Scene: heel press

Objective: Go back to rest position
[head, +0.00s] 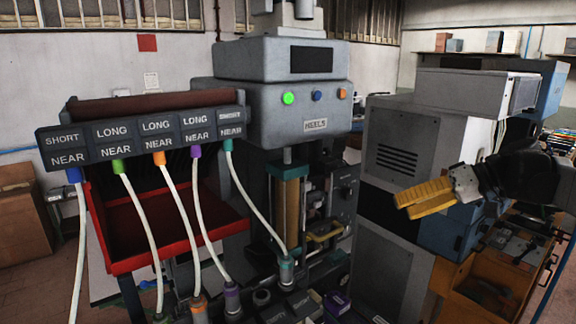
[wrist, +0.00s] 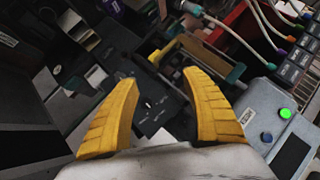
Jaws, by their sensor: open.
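My gripper (head: 424,198) is at the right in the head view, held out in front of the grey cabinet and clear of it. Its two yellow fingers also show in the wrist view (wrist: 160,100), spread apart with nothing between them. The heel press (head: 300,108) stands left of my gripper, with a lit green button (head: 288,98), a blue button and an orange button. In the wrist view the press's button panel (wrist: 262,130) is at the lower right.
A label rack (head: 150,135) with several white hoses and a red bin (head: 130,240) stands at the left. A grey cabinet (head: 400,145) is behind my gripper. A wooden workbench (head: 500,290) with tools is at the lower right.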

